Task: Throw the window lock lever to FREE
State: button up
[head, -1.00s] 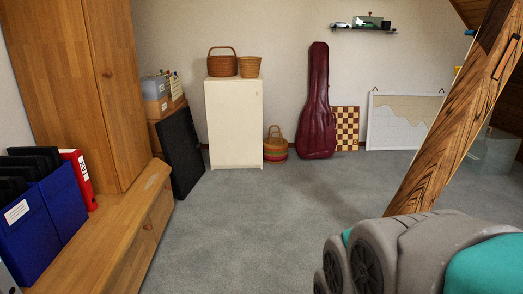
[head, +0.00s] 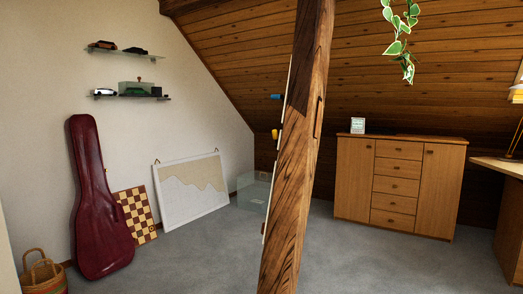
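A slanted timber brace (head: 290,200) stands in the middle of the head view. A thin pale board edge (head: 282,110) runs along its left side, seen almost edge-on. A small blue part (head: 276,97) and a small yellow part (head: 275,134) stick out to the left of that edge. I cannot tell whether either is the window lock lever, and no FREE marking is readable. A narrow dark-edged fitting (head: 318,117) sits on the brace's right side. My gripper is not in view.
Grey carpet (head: 195,265) is open left of the brace. A wooden cabinet (head: 398,185) stands behind right, a desk (head: 505,168) at the right edge. A guitar case (head: 95,205), chessboard (head: 137,215), framed board (head: 190,193) and clear box (head: 253,191) line the left wall.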

aim_at(276, 136)
jog(key=j+z, duration=0.1)
jog(key=j, duration=0.25)
jog(key=i+j+z, duration=0.15)
jog(key=j, duration=0.25)
jog(key=i+j, duration=0.3)
jog(key=i, duration=0.15)
jog(key=i+j, duration=0.3)
jog(key=i, duration=0.2)
